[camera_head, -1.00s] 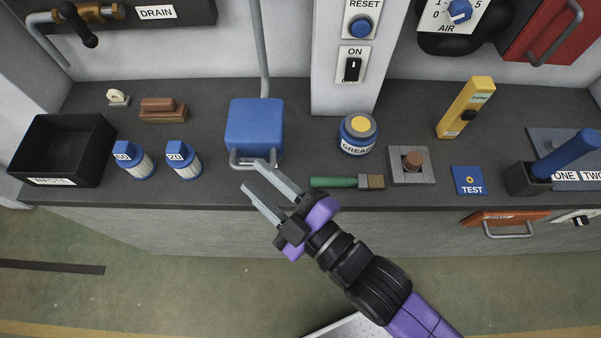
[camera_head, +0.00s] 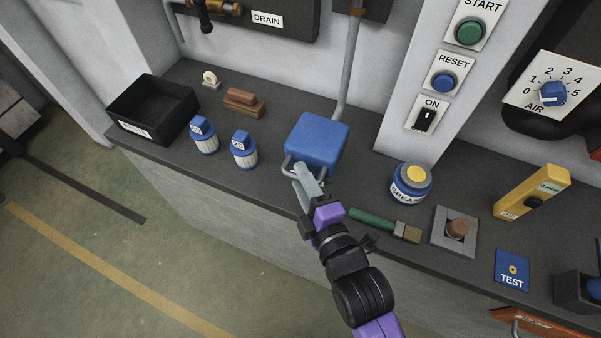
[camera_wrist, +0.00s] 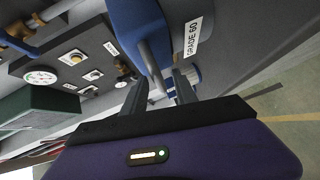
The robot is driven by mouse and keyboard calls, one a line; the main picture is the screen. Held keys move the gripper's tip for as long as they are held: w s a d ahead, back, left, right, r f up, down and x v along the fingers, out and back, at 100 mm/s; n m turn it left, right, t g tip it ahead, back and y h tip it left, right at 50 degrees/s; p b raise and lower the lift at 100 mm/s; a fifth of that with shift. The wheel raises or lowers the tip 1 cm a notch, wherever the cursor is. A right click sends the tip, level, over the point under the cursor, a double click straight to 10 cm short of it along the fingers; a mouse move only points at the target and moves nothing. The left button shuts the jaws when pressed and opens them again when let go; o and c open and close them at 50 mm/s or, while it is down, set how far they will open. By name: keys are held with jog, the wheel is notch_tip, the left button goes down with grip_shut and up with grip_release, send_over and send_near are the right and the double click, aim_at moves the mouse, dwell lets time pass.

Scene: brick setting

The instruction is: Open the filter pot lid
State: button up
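The filter pot's blue lid (camera_head: 317,138) is down, at the middle of the bench, with a grey bar handle (camera_head: 288,167) on its front edge. My gripper (camera_head: 304,172) is at that handle, reaching in from the front. In the wrist view the lid (camera_wrist: 137,28) is at the top, and the handle (camera_wrist: 153,67) runs down between the two fingers of my gripper (camera_wrist: 158,84). The fingers are apart, one on each side of the bar. Whether either finger touches it cannot be told. A "GRADE 60" label (camera_wrist: 194,37) shows beside the lid.
Two blue-capped filters (camera_head: 204,137) (camera_head: 243,150) and a black waste bin (camera_head: 180,121) stand left. A green-handled brush (camera_head: 372,218) lies close to my gripper's right, with a grease pot (camera_head: 411,187) behind it. A pipe (camera_head: 350,65) rises behind the lid.

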jog(key=shift+w+a+f, duration=0.1)
jog(key=shift+w+a, duration=0.2)
jog(key=shift+w, duration=0.3)
grip_shut()
dwell(1.1)
